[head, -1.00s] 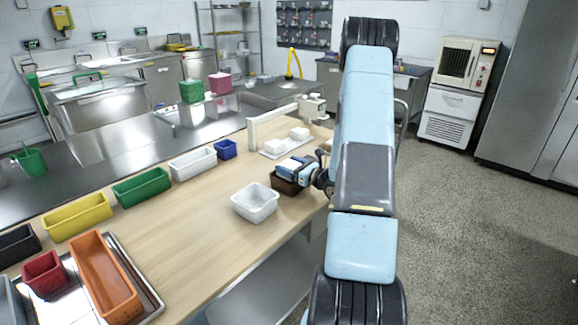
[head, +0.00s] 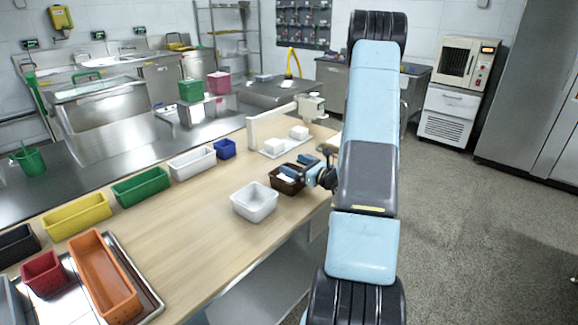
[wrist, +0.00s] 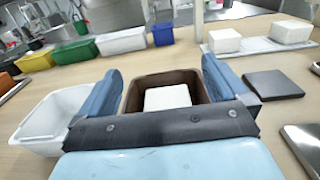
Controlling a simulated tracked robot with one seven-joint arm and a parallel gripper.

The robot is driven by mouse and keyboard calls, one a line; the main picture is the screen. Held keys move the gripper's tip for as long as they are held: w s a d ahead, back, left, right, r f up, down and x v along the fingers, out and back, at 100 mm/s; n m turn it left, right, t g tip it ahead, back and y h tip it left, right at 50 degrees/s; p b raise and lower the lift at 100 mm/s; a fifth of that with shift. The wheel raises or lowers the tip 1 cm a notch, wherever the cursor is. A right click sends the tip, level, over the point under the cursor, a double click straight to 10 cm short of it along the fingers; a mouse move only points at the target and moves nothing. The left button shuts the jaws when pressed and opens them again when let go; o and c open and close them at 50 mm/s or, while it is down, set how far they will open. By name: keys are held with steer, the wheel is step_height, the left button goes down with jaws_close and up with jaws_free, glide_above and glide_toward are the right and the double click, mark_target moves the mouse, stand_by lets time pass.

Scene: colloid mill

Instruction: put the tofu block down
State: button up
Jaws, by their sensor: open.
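A white tofu block (wrist: 167,97) lies inside a small brown bin (wrist: 187,82) in the wrist view. The same brown bin (head: 277,184) is on the wooden table in the head view, partly hidden by my gripper. My gripper (wrist: 163,85) is open, its two blue fingers apart on either side of the bin in the picture, with nothing between them in its grip. In the head view my gripper (head: 301,167) is above the bin's right side. Two more white blocks (head: 274,146) stand on a light tray (head: 283,150) behind the bin.
A white bin (head: 254,203) stands just left of the brown one. A row of coloured bins, including blue (head: 226,148) and green (head: 140,187), lines the table's far edge. A dark flat square (wrist: 272,84) lies right of the brown bin.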

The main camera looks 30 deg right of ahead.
steer(key=v, duration=0.9)
steer(key=s+a+r+n+g+y, duration=0.35)
steer(key=a+r+n+g, duration=0.45)
steer(key=a, duration=0.4)
steer(key=s+a+r+n+g+y, duration=0.2)
steer(key=s+a+r+n+g, duration=0.25)
steer(key=a+r+n, duration=0.55)
steer(key=s+a+r+n+h, duration=0.2)
steer(key=s+r+n+h, duration=0.2)
steer(key=s+n+h, duration=0.2)
steer(key=s+a+r+n+t+h, duration=0.1)
steer(key=s+r+n+h, duration=0.4)
steer(key=s, duration=0.4)
steer(key=shift+a+n+h, duration=0.4)
steer(key=shift+n+h, duration=0.05)
steer(key=shift+n, duration=0.95)
